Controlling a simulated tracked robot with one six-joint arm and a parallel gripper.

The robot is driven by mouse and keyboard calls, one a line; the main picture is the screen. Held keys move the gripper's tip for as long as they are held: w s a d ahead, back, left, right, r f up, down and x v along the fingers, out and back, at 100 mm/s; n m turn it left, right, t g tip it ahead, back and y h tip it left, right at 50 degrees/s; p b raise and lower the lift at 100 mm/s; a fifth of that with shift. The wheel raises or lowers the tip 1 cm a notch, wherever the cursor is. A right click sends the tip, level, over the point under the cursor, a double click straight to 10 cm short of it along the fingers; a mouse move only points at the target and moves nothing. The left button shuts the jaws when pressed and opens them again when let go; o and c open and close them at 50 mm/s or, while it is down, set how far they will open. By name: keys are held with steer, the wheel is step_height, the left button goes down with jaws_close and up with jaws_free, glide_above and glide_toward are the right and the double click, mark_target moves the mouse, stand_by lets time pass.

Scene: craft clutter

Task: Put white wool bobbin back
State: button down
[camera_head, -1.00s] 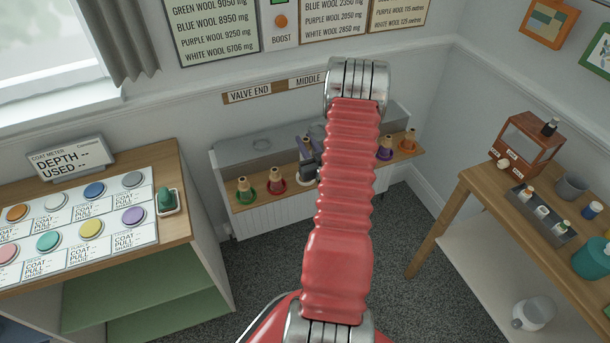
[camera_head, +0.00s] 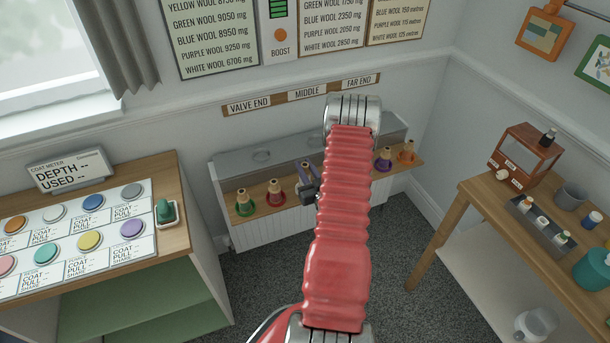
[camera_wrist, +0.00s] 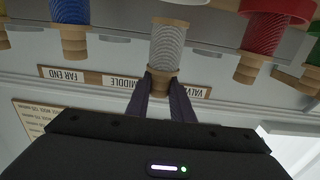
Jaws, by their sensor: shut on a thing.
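The white wool bobbin (camera_wrist: 166,45) shows in the wrist view, which is upside down, as a pale grooved spool with a wooden neck. My gripper (camera_wrist: 161,82) has its two dark purple fingers closed on that neck. In the head view my gripper (camera_head: 306,178) is over the middle of the wooden shelf, between the red bobbin (camera_head: 275,194) and the purple bobbin (camera_head: 383,158). My red arm and the fingers largely hide the white bobbin there. I cannot tell whether its base touches the shelf.
A green bobbin (camera_head: 244,204) stands left of the red one, and an orange bobbin (camera_head: 405,154) stands at the shelf's right. A sign strip (camera_head: 306,91) above reads VALVE END, MIDDLE, FAR END. A counter (camera_head: 150,245) is left; a wooden table (camera_head: 470,215) is right.

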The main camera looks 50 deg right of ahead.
steer(key=shift+f, duration=1.8)
steer(key=shift+f, duration=0.1)
steer(key=c, duration=1.6)
jaws_free()
steer(key=shift+o, duration=0.2)
steer(key=v, duration=1.2)
steer(key=shift+w, duration=0.1)
